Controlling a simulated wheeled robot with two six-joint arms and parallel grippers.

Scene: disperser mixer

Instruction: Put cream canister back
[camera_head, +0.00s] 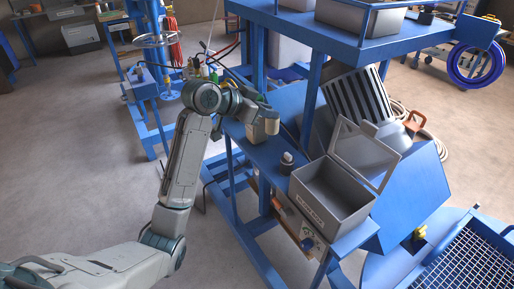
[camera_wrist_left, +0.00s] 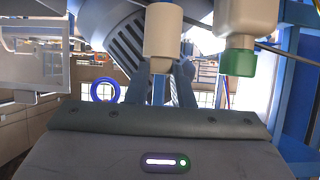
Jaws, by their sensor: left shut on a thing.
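My left gripper (camera_head: 264,110) is over the far end of the blue bench. It is shut on the cream canister (camera_head: 272,125), a small pale cylinder. In the left wrist view the cream canister (camera_wrist_left: 163,38) sits between the tips of the two fingers (camera_wrist_left: 160,80). Whether the canister touches the bench I cannot tell. My right gripper is not in view.
A pale bottle with a green cap (camera_wrist_left: 240,40) stands close beside the canister. A small white and dark container (camera_head: 287,162) stands on the blue bench (camera_head: 264,158). A grey open-lidded box (camera_head: 322,205) is nearer. A blue shelf (camera_head: 330,38) overhangs behind.

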